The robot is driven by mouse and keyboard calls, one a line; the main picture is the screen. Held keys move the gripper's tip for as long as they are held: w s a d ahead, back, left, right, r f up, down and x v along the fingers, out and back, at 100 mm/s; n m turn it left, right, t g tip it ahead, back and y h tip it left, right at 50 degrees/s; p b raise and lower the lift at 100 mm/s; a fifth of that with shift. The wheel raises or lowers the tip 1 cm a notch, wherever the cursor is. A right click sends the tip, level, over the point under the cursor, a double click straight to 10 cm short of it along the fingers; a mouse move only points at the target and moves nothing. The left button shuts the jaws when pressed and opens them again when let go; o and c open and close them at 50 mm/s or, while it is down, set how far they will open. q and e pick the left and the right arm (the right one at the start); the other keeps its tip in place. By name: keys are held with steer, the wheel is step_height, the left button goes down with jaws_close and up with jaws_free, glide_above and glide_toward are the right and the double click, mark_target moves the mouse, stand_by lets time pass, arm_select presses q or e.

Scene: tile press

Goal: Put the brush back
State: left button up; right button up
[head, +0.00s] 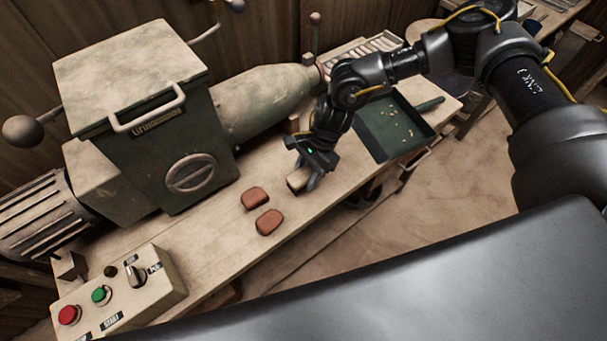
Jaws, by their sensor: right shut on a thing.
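My right gripper (309,170) is over the middle of the bench, its fingers pointing down. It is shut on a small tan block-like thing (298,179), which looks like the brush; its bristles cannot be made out. The thing is low, close to the bench top, and I cannot tell whether it touches it. The gripper hides part of it. My left gripper is not in view.
Two reddish-brown clay pieces (268,221) lie left of the gripper on the bench (215,240). A dark green tray (372,143) with crumbs is to the right. The green press machine (185,150) stands behind; a button box (130,290) is at front left.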

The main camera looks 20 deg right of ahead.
mark_target(303, 179)
steer(key=shift+w+a+f, duration=0.1)
steer(key=shift+w+f, duration=0.8)
steer(key=shift+f, duration=0.25)
step_height(303, 179, down, 3)
steer(key=shift+r+p, duration=0.1)
steer(key=shift+p, duration=0.25)
steer(key=shift+f, duration=0.2)
steer(key=o, duration=0.9)
steer(key=shift+o, duration=0.2)
